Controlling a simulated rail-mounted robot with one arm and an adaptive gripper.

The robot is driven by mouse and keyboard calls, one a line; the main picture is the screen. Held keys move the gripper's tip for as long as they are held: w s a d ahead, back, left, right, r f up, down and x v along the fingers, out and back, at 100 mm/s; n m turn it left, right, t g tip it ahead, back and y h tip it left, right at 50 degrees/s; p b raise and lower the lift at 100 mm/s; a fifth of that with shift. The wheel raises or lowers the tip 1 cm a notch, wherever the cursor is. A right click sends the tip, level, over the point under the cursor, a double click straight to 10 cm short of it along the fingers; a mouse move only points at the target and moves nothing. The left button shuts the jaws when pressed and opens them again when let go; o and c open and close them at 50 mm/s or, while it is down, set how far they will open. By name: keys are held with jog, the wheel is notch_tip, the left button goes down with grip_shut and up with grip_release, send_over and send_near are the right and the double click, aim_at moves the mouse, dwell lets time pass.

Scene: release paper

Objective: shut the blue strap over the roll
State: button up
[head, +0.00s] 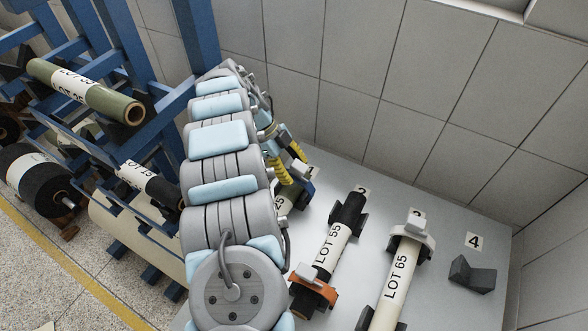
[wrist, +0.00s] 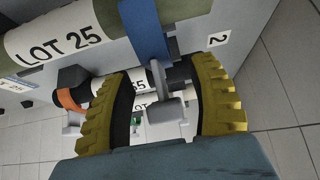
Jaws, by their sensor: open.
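The roll labelled LOT 25 (wrist: 60,42), olive with a white label, lies across the upper left of the wrist view. In the head view a small part of this roll (head: 286,197) shows beside my arm. The blue strap (wrist: 147,28) crosses the roll's right end in the wrist view; a bit of blue (head: 308,190) shows under my gripper in the head view. My gripper (wrist: 160,68) is open, with yellow ribbed fingers either side of a grey tab (wrist: 166,110). I cannot tell whether the fingers touch the tab, or how far the strap is closed.
The LOT 55 roll (head: 333,243) has an orange strap (head: 313,291). The LOT 65 roll (head: 396,275) has a white strap (head: 414,236). An empty dark cradle (head: 471,275) stands by the number 4 plate (head: 473,241). A blue rack (head: 88,45) holds rolls at left; a tiled wall (head: 400,90) stands behind.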

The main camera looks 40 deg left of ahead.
jog(key=shift+v, duration=3.15)
jog(key=shift+s+a+r, duration=0.15)
jog(key=shift+a+r, duration=0.1)
jog(key=shift+r, duration=0.05)
jog(key=shift+r, duration=0.1)
